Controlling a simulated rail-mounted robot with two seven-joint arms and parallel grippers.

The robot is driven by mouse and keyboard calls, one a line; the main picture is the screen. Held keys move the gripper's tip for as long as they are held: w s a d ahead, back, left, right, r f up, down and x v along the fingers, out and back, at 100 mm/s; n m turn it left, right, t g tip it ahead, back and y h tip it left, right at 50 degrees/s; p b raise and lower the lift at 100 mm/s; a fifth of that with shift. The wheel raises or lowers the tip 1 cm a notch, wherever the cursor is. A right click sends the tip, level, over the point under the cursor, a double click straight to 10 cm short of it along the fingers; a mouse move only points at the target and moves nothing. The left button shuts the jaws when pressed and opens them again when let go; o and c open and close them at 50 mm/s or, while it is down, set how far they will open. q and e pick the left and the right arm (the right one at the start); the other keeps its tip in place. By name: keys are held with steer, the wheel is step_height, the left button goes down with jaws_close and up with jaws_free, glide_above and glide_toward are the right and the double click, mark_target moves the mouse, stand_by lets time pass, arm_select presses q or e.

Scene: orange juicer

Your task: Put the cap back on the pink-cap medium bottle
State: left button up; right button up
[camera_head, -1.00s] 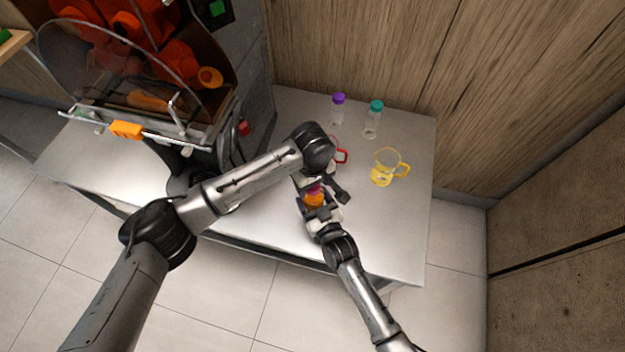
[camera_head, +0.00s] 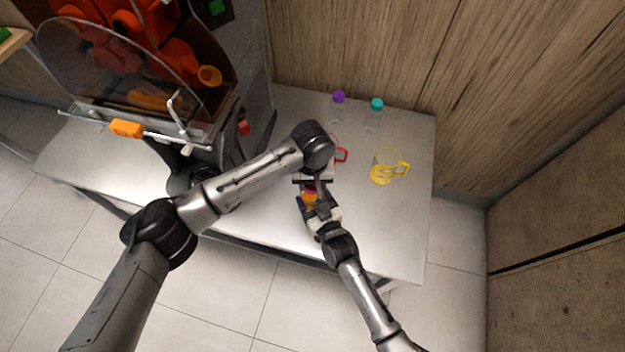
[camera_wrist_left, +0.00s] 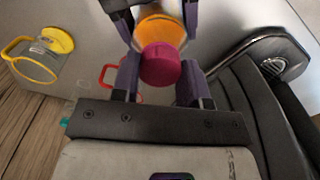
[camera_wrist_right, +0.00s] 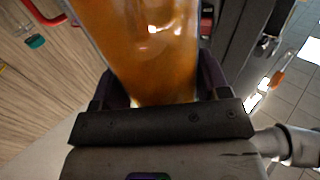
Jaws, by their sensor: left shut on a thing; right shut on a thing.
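The medium bottle (camera_head: 311,198), filled with orange liquid, is between my two grippers over the front of the table. It fills the top of the right wrist view (camera_wrist_right: 150,45), where my right gripper (camera_wrist_right: 155,95) is shut on its body. The pink cap (camera_wrist_left: 160,64) covers the bottle's end in the left wrist view, with the orange bottle (camera_wrist_left: 162,28) behind it. My left gripper (camera_wrist_left: 159,80) is shut on the cap, one finger on each side. The cap is in line with the bottle or nearly so; whether it is seated is hidden.
A yellow-handled jug (camera_head: 384,168) stands to the right of my grippers. A red-handled jug (camera_head: 341,155) is partly hidden behind my left wrist. Purple-capped (camera_head: 338,108) and teal-capped (camera_head: 375,114) bottles stand at the back. The juicer (camera_head: 180,90) stands left. The table's front right is clear.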

arm_select(q)
steer(key=m, duration=1.9)
steer(key=o, duration=1.1)
step_height(320, 180, up, 12)
arm_select(e)
steer(key=o, duration=1.8)
